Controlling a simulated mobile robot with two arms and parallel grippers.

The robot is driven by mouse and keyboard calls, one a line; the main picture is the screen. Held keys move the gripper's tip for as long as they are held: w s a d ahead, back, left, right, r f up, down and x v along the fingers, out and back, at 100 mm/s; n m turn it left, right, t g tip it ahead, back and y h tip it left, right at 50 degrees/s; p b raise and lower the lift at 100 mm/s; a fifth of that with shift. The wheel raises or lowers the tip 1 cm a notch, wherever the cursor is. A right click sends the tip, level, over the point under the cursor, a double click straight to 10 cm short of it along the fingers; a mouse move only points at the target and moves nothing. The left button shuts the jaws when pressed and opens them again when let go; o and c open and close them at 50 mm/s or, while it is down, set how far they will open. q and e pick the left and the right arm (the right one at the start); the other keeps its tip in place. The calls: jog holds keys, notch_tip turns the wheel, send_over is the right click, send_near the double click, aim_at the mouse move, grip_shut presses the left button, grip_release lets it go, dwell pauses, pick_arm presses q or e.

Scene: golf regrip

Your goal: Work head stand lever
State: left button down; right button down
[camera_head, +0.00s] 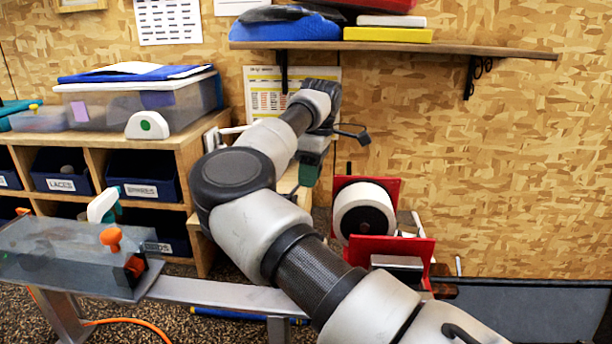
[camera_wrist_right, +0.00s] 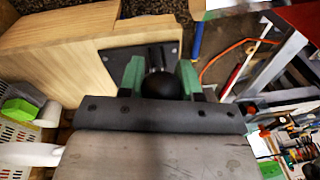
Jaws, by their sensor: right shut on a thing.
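The lever shows in the right wrist view as a dark shaft with a round black knob (camera_wrist_right: 159,85). It rises from a dark plate (camera_wrist_right: 118,61) on the pale wooden stand (camera_wrist_right: 70,62). My right gripper (camera_wrist_right: 160,74) has its green fingers on either side of the knob and is shut on it. In the head view my right arm reaches from the lower right to the middle, and the right gripper (camera_head: 311,165) points down there. The lever is hidden behind the arm in that view. My left gripper is not in view.
A white roll (camera_head: 362,212) in a red holder stands right of my arm. A grey metal rail (camera_head: 215,293) runs under the arm from a clear-covered box (camera_head: 65,255). Wooden cubbies (camera_head: 188,152) stand at the left. A wall shelf (camera_head: 440,49) hangs above.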

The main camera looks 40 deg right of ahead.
jog(key=shift+s+d+f, duration=0.15)
jog(key=shift+s+f, duration=0.05)
jog(key=shift+f, duration=0.05)
jog(key=c, duration=0.9)
grip_release()
jog(key=shift+d, duration=0.1)
jog(key=shift+o, duration=0.2)
jog(key=shift+r, duration=0.1)
jog(key=shift+r, duration=0.15)
jog(key=r, duration=0.3)
jog(key=d+r, duration=0.1)
jog(key=r, duration=0.6)
jog(key=shift+s+d+r+b, duration=0.15)
jog(key=shift+s+d+b, duration=0.1)
jog(key=shift+b, duration=0.1)
jog(key=shift+c, duration=0.5)
